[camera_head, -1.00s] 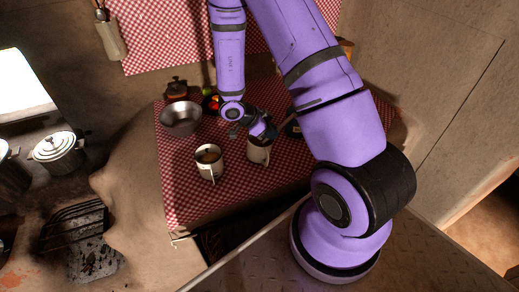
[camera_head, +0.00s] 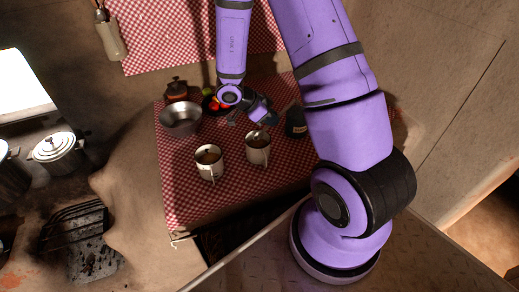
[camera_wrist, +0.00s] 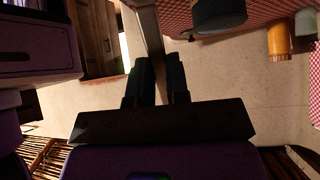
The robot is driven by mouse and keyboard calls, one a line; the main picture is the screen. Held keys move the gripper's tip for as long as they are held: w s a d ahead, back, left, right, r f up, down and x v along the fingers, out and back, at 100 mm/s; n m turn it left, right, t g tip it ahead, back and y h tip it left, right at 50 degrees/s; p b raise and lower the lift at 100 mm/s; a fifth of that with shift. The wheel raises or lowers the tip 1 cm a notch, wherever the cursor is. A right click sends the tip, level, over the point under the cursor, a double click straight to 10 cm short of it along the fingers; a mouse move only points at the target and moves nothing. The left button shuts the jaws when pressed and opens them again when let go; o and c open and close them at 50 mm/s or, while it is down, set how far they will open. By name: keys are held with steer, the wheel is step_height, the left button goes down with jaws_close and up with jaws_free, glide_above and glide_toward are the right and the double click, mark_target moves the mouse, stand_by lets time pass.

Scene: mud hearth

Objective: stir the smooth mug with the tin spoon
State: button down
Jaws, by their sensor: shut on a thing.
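Two pale mugs stand upright on the checked cloth in the head view, a left mug (camera_head: 209,165) and a right mug (camera_head: 258,153). Both show brownish insides. I cannot tell which is the smooth one. My gripper (camera_head: 257,119) is just above and behind the right mug, apart from its rim. In the wrist view its two dark fingers (camera_wrist: 161,80) are close together.
A metal bowl (camera_head: 181,119) stands left of my gripper, with a brown lidded pot (camera_head: 177,90) behind it. A dark container (camera_head: 296,121) stands to the right. Colourful round items (camera_head: 212,103) lie behind. The cloth's front (camera_head: 210,202) is clear.

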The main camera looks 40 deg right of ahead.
steer(key=shift+r, duration=3.7)
